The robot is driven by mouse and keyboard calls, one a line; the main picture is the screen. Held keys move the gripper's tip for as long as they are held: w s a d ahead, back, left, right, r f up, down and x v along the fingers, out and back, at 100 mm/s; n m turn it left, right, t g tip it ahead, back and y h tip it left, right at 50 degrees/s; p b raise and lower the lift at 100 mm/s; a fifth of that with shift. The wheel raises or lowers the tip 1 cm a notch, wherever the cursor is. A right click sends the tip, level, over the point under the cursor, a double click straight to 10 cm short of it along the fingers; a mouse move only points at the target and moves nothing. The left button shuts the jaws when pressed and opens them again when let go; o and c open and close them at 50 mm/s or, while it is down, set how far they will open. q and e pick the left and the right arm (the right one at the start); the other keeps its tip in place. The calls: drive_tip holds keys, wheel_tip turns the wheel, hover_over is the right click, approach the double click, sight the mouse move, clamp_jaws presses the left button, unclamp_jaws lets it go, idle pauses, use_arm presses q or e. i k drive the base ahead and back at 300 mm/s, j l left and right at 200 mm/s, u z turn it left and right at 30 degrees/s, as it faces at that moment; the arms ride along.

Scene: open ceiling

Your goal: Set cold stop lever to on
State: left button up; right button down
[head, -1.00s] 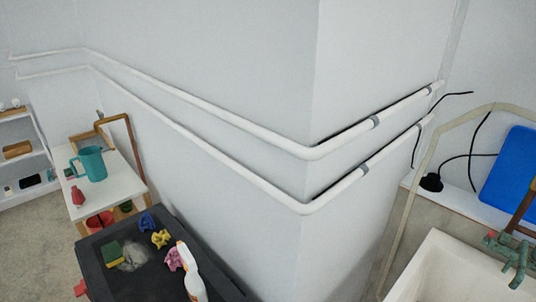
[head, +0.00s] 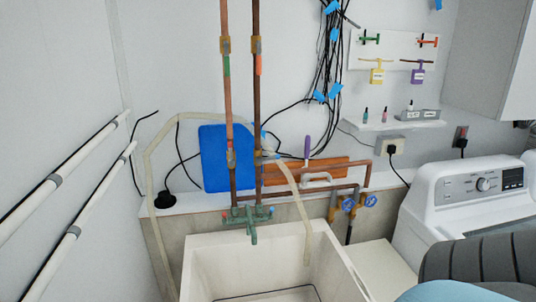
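Two vertical copper pipes rise behind the sink. The left pipe (head: 229,110) has a brass valve with a green lever (head: 227,65) hanging down along it. The right pipe (head: 257,110) has a similar valve with an orange-red lever (head: 259,65), also pointing down along the pipe. Two blue round handles (head: 350,203) sit on valves right of the faucet. I see no label that tells which lever is the cold stop lever. Neither of my grippers is in view.
A deep white sink (head: 210,248) with a green faucet (head: 250,217) stands below the pipes. A white washing machine (head: 445,205) is on the right. White pipes (head: 70,235) run along the left wall.

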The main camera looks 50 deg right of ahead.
sight(259, 160)
drive_tip(key=z, duration=1.35)
